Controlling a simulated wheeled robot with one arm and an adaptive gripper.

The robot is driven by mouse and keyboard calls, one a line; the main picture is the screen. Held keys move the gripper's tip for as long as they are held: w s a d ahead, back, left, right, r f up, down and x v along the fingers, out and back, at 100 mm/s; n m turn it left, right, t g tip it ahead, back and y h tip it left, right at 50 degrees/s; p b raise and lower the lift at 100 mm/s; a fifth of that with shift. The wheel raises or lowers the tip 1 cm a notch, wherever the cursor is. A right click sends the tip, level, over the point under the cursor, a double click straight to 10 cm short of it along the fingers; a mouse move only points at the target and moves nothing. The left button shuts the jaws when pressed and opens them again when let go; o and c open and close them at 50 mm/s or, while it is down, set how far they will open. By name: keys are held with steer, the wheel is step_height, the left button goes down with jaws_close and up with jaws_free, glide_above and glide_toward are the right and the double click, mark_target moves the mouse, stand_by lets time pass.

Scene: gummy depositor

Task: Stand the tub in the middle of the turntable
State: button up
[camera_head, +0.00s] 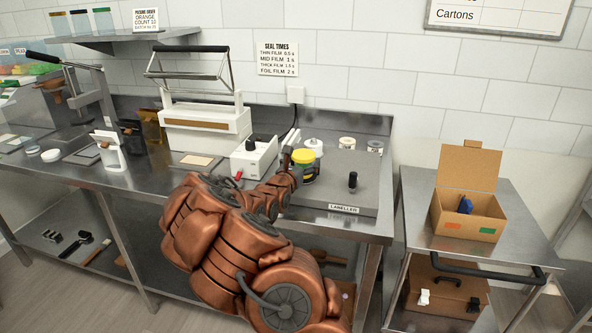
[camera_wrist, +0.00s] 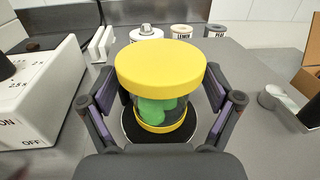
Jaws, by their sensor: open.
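The tub (camera_wrist: 160,68) is clear, with a wide yellow lid, a yellow base and green pieces inside. It stands upright on the black turntable (camera_wrist: 133,131), near its middle as far as the wrist view shows; the tub hides part of the disc. In the head view the tub (camera_head: 303,157) shows on the grey labeller plate, just beyond my wrist. My gripper (camera_wrist: 160,100) is open, one finger on each side of the tub. I cannot tell whether either finger touches it. In the head view my arm mostly hides the turntable.
A white control box (camera_head: 253,157) stands close on the left. White rolls (camera_head: 346,143) stand behind. A side table holds an open carton (camera_head: 467,228).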

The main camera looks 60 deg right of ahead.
steer(key=b+v, duration=0.2)
steer(key=v, duration=0.7)
steer(key=shift+a, duration=0.25)
steer(key=shift+b+v, duration=0.3)
steer(key=shift+v, duration=0.9)
steer(key=shift+r, duration=0.15)
